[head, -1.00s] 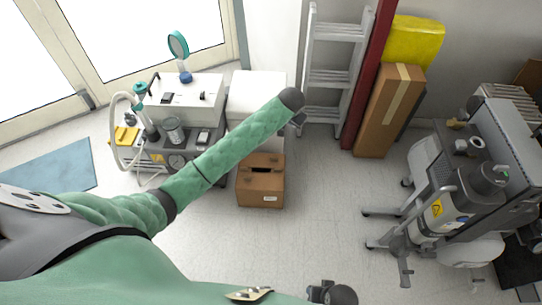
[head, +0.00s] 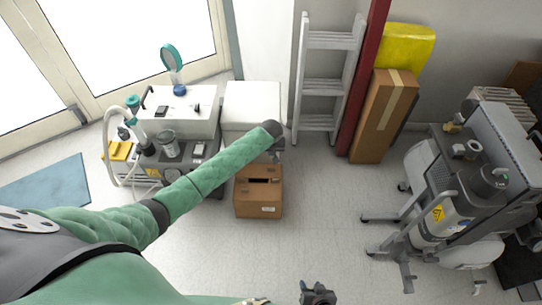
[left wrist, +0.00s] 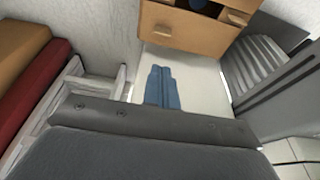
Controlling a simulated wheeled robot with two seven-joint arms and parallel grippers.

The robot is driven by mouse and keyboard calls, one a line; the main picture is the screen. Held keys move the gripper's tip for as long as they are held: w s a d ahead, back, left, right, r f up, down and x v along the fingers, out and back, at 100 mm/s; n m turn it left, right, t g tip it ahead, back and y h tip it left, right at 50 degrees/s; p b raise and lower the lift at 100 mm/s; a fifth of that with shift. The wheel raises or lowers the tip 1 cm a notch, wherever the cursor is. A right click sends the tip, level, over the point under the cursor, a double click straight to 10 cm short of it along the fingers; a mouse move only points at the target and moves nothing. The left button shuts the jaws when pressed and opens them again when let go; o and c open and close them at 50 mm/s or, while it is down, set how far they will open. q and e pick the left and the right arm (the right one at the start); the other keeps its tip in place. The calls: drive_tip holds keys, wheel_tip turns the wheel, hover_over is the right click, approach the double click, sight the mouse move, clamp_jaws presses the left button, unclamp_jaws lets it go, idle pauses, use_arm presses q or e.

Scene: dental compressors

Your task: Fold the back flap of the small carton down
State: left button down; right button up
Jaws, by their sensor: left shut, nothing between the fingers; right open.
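The small brown carton (head: 257,204) stands on the floor in the middle of the head view, with a dark gap in its top between flaps. Its back edge lies close to my left arm's end, and I cannot tell clearly how the back flap (head: 262,171) is angled. The carton (left wrist: 185,30) also shows at the top of the left wrist view. My left gripper (head: 279,154) is just behind the carton; its blue fingers (left wrist: 165,72) are shut together, empty, and appear apart from the carton. My right gripper (head: 318,288) is open at the bottom edge of the head view, far from the carton.
A white cabinet (head: 252,105) and a cart with dental equipment (head: 178,112) stand behind and left of the carton. A ladder (head: 322,85), a red post and a tall brown box (head: 383,115) lean at the back. A compressor unit (head: 440,205) stands right. Floor right of the carton is clear.

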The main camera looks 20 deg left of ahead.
use_arm(q)
drive_tip(key=b, duration=0.2)
hover_over(271, 171)
wheel_tip(271, 171, down, 10)
drive_tip(key=shift+d+f, duration=0.1)
drive_tip(key=shift+f, duration=0.9)
